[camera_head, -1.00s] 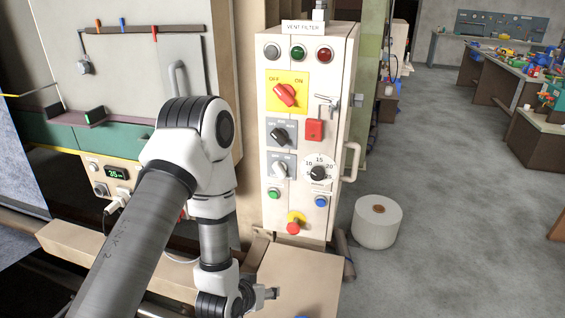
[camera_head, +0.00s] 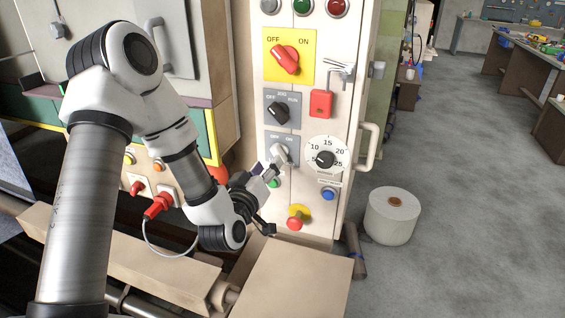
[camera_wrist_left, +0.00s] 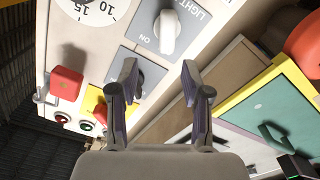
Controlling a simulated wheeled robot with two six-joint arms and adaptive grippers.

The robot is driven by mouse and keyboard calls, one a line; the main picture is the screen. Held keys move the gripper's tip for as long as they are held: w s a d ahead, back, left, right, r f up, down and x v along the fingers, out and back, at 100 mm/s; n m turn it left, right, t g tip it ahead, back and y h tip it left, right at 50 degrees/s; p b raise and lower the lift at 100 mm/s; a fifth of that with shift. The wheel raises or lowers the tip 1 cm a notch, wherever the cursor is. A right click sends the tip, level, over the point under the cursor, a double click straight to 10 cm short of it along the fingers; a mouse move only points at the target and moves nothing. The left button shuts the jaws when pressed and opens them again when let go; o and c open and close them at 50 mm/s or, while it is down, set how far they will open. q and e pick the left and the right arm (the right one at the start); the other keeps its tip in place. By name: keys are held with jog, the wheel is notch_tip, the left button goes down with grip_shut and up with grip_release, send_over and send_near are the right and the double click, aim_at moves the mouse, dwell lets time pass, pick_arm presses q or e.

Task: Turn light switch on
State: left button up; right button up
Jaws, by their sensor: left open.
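The light switch is a pale rotary knob on a grey plate in the white control panel, marked OFF and ON. In the head view its knob (camera_head: 279,151) sits below a black-knobbed switch, partly covered by my left gripper (camera_head: 268,172). In the left wrist view the knob (camera_wrist_left: 168,34) stands on its plate beside the words LIGHT and ON. My left gripper (camera_wrist_left: 160,72) is open, with nothing between its fingers. The knob appears ahead of the fingertips and apart from them in that view. My right gripper is not in view.
Close to the switch are the black-knobbed switch (camera_head: 278,113), a timer dial (camera_head: 325,159), a green button (camera_head: 273,183) and a red emergency knob (camera_head: 296,221). A door handle (camera_head: 369,147) projects at right. A tan box (camera_head: 295,280) stands in front; a white roll (camera_head: 392,216) is on the floor.

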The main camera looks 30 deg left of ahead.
aim_at(279, 153)
pick_arm(q)
jog(key=x, duration=0.2)
jog(key=p+x, duration=0.1)
jog(key=x, duration=0.2)
jog(key=f+p+x, duration=0.1)
jog(key=x, duration=0.1)
jog(key=shift+w+a, duration=0.15)
jog(key=shift+w, duration=0.2)
jog(key=shift+w+a+f, duration=0.2)
jog(key=shift+w+f, duration=0.1)
jog(key=shift+w, duration=0.1)
jog(key=shift+d, duration=0.1)
jog(key=c, duration=0.8)
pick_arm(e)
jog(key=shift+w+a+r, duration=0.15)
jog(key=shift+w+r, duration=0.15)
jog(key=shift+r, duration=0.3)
